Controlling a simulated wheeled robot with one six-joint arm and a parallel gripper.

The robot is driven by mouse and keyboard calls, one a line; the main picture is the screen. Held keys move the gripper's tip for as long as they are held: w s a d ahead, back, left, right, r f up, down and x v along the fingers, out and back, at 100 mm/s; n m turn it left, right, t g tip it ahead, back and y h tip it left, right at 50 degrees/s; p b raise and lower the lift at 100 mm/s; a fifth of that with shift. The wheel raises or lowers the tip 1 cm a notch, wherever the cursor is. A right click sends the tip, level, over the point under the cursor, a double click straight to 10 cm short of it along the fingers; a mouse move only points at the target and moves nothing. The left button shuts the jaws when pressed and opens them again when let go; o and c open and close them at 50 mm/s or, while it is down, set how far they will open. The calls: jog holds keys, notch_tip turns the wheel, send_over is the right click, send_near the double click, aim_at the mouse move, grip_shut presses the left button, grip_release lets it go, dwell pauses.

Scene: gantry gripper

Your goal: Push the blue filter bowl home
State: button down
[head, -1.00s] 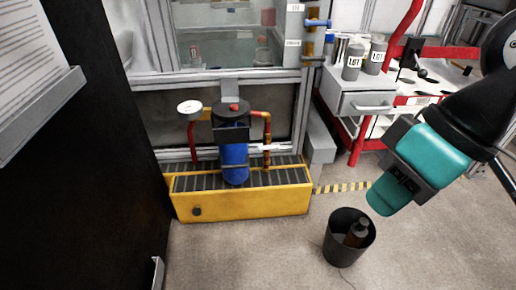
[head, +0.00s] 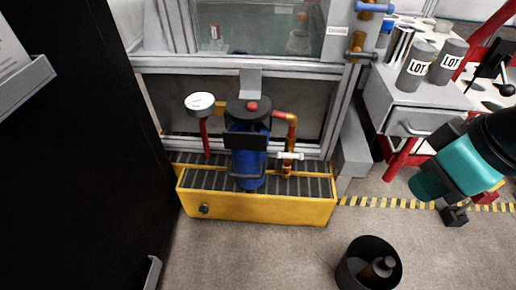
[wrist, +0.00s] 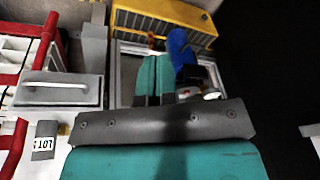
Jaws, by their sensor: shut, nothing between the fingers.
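The blue filter bowl (head: 249,168) hangs upright under a black filter head (head: 249,110) with a red button on top. A black band crosses its upper part, and its lower end is over the yellow drip tray (head: 255,208). I cannot tell how far the bowl sits in the head. My gripper (head: 425,186), with teal fingers, is at the right, well apart from the bowl. In the wrist view the teal fingers (wrist: 153,62) lie together, shut and empty. The blue bowl (wrist: 180,48) shows just right of them there, with the yellow tray (wrist: 165,12) beyond.
A pressure gauge (head: 200,103) on a red pipe stands left of the filter, and a pipe with a white-handled valve (head: 290,156) right of it. A dark bin (head: 369,266) with a bottle stands on the floor in front. A dark panel (head: 80,170) fills the left.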

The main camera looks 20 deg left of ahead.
jog(key=w+a+f+n+t+h+b, duration=0.1)
jog(key=w+a+f+n+t+h, duration=0.2)
jog(key=w+f+n, duration=0.45)
jog(key=n+t+y+b, duration=0.3)
jog(key=n+t+y, duration=0.5)
jog(key=n, duration=1.8)
send_near(253, 149)
jog(key=shift+m, duration=0.25)
jog(key=b+x, duration=0.1)
jog(key=x, duration=0.1)
jog(key=b+x, duration=0.1)
jog(key=x, duration=0.1)
jog(key=b+x, duration=0.1)
jog(key=x, duration=0.1)
jog(key=shift+w+a+f+b, duration=0.1)
jog(key=shift+f+b, duration=0.25)
jog(key=shift+w+a, duration=0.25)
jog(key=shift+w, duration=0.1)
jog(key=shift+r, duration=0.1)
